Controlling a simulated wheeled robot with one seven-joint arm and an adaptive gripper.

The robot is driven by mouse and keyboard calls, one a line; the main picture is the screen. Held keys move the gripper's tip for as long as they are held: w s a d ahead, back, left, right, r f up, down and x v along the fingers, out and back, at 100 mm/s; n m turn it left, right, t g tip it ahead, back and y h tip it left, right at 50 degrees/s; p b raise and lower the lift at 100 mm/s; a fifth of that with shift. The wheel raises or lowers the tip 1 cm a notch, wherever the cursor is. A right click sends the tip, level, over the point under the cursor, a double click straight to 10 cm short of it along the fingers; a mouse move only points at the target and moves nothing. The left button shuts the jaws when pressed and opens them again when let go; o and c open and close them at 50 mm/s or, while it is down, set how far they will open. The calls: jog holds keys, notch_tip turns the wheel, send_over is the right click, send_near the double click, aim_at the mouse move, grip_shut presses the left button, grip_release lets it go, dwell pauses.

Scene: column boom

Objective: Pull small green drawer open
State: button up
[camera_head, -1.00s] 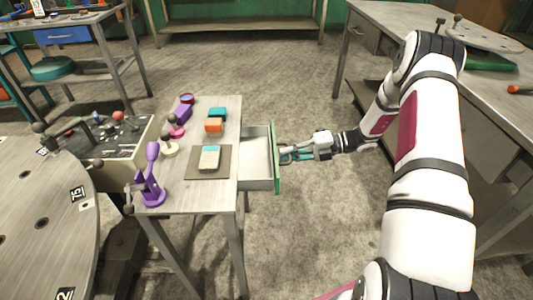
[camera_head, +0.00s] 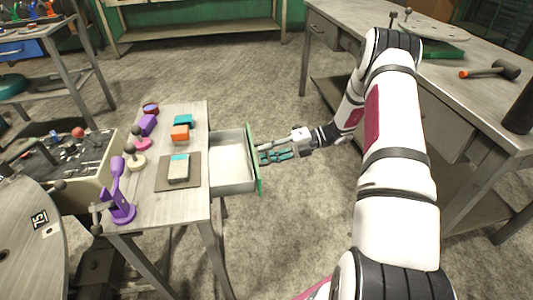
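The small green drawer (camera_head: 232,163) is pulled out from the right side of a small wooden-topped table (camera_head: 188,211). Its green front panel (camera_head: 255,160) stands upright, and its pale inside looks empty. My gripper (camera_head: 268,155) is at the outer face of the green front, about midway along it. Its fingers reach to the panel from the right. The handle is hidden or too small to make out, so I cannot tell whether the fingers are closed on it.
The small table carries orange (camera_head: 180,133) and teal (camera_head: 184,121) blocks, a purple stand (camera_head: 118,195) and several other small items. A large workbench (camera_head: 460,75) with a hammer (camera_head: 492,72) stands at the right. Bare floor (camera_head: 290,215) lies between them.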

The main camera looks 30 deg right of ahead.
jog(key=v, duration=1.1)
jog(key=shift+d, duration=0.25)
jog(key=shift+s, duration=0.1)
jog(key=s+a+r+n+g+h, duration=0.3)
jog(key=s+a+r+n+g, duration=0.15)
jog(key=a+r+n, duration=0.55)
jog(key=s+a+r+n+g+h, duration=0.35)
jog(key=s+a+r+n, duration=0.25)
jog(key=a+r+n, duration=0.45)
jog(key=s+a+r+n+t+h, duration=0.1)
jog(key=s+r+n+h, duration=0.1)
jog(key=s+r+n, duration=0.3)
jog(key=s+a+n+h, duration=0.2)
jog(key=s+n+h, duration=0.1)
jog(key=s, duration=0.4)
jog(key=s+f+n+t+h, duration=0.2)
jog(key=s+n+t+h, duration=0.15)
jog(key=s+n, duration=0.75)
notch_tip(320, 180, up, 20)
jog(key=t+p, duration=0.3)
jog(key=p, duration=1.5)
jog(key=shift+s+d+p, duration=0.2)
jog(key=shift+d+p, duration=0.1)
jog(key=shift+d, duration=0.05)
